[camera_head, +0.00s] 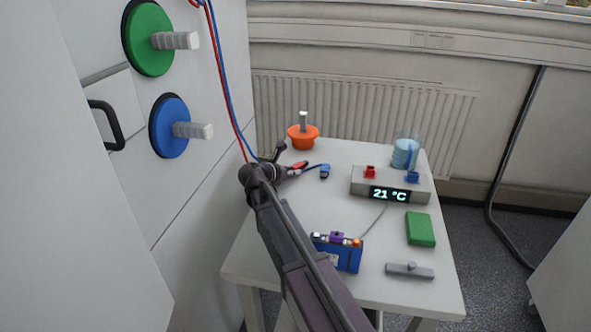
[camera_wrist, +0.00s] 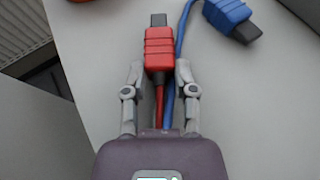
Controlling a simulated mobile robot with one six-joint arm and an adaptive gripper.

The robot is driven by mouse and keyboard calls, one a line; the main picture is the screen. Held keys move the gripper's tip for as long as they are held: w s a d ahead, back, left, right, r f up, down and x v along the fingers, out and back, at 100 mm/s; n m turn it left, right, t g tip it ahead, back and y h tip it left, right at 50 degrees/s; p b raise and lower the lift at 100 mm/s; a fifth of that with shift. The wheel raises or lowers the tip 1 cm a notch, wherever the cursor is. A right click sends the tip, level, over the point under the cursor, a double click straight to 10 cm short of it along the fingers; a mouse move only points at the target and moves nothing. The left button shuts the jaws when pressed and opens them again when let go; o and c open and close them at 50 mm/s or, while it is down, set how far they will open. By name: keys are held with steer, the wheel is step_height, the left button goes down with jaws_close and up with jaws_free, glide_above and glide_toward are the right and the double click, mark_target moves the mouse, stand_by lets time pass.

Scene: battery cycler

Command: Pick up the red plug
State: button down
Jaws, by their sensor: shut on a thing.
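The red plug (camera_wrist: 159,50) sits between the two fingers of my gripper (camera_wrist: 160,75) in the wrist view. Its dark tip points away from my palm, and its red cable runs back between the fingers beside a blue cable. My gripper is shut on the red plug. In the head view the red plug (camera_head: 299,165) shows at the end of my gripper (camera_head: 290,170), over the back left of the white table. Whether the plug touches the table is hard to tell.
A blue plug (camera_wrist: 230,18) lies close by on the right; it also shows in the head view (camera_head: 325,171). The table (camera_head: 275,225) also bears an orange bowl (camera_head: 303,140), a grey display box (camera_head: 365,184), a blue battery (camera_head: 345,256) and a green block (camera_head: 420,229). A white cabinet (camera_head: 190,150) stands left.

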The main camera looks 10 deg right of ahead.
steer(key=shift+r, duration=0.1)
step_height(320, 180, up, 10)
steer(key=p, duration=1)
steer(key=shift+s+f, duration=0.1)
steer(key=shift+f, duration=0.1)
stand_by(0.7)
